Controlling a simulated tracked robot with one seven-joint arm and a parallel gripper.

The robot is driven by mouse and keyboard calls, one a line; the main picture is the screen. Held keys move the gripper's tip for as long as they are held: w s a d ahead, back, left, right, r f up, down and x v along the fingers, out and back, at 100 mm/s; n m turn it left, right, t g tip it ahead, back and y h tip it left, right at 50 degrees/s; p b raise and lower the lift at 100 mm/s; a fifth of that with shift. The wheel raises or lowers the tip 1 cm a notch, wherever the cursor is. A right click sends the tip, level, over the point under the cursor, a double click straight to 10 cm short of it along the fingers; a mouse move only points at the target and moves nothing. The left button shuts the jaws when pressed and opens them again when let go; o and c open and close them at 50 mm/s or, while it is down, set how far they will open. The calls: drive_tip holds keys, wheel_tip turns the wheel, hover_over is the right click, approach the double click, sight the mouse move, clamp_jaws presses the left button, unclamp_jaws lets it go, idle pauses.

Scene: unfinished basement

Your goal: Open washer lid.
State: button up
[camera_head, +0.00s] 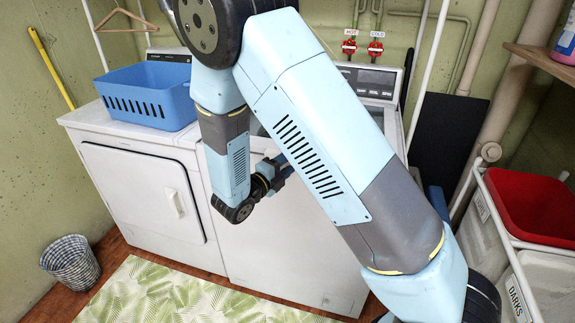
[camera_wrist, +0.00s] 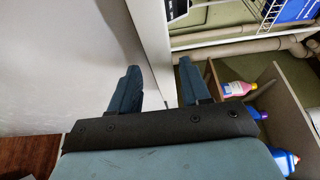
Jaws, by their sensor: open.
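The white washer (camera_head: 300,255) stands on the right of two machines in the head view, with its control panel (camera_head: 368,82) at the back. My arm crosses in front of it and hides most of its top, so I cannot tell how the lid stands. My gripper (camera_head: 277,168) is at the washer's front upper area, partly behind my arm. In the wrist view my gripper (camera_wrist: 158,64) is open, its two fingers on either side of a white panel edge (camera_wrist: 150,38). I cannot tell whether they touch it.
The dryer (camera_head: 140,195) stands left of the washer with a blue basket (camera_head: 150,98) on top. A woven bin (camera_head: 71,262) and a leafy rug (camera_head: 165,295) are on the floor. Bottles (camera_wrist: 238,88) show in the wrist view.

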drive_tip(key=shift+s, duration=0.1)
clamp_jaws()
drive_tip(key=shift+f, duration=0.1)
